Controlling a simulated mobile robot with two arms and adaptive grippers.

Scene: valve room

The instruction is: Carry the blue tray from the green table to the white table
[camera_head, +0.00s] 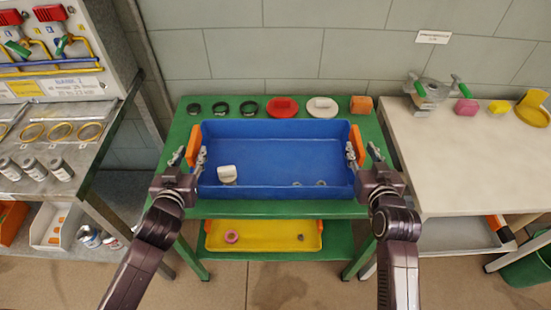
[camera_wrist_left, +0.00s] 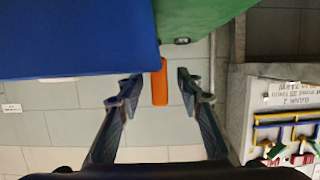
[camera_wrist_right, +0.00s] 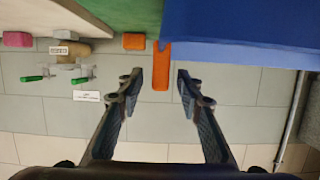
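The blue tray (camera_head: 280,150) sits on the green table (camera_head: 178,135), with a white piece (camera_head: 227,174) and small rings inside. It has an orange handle on each short side. My left gripper (camera_head: 190,155) is open at the left handle (camera_head: 193,145); in the left wrist view that handle (camera_wrist_left: 159,82) lies between the spread fingers, apart from them. My right gripper (camera_head: 363,153) is open at the right handle (camera_head: 357,143); in the right wrist view that handle (camera_wrist_right: 161,66) lies between its spread fingers. The white table (camera_head: 470,160) stands to the right.
Rings, a red piece (camera_head: 282,107), a white piece (camera_head: 322,107) and an orange block (camera_head: 361,105) line the green table's back. A yellow tray (camera_head: 262,236) is on the shelf below. A valve (camera_head: 428,92) and several small things stand at the white table's back; its front is clear.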

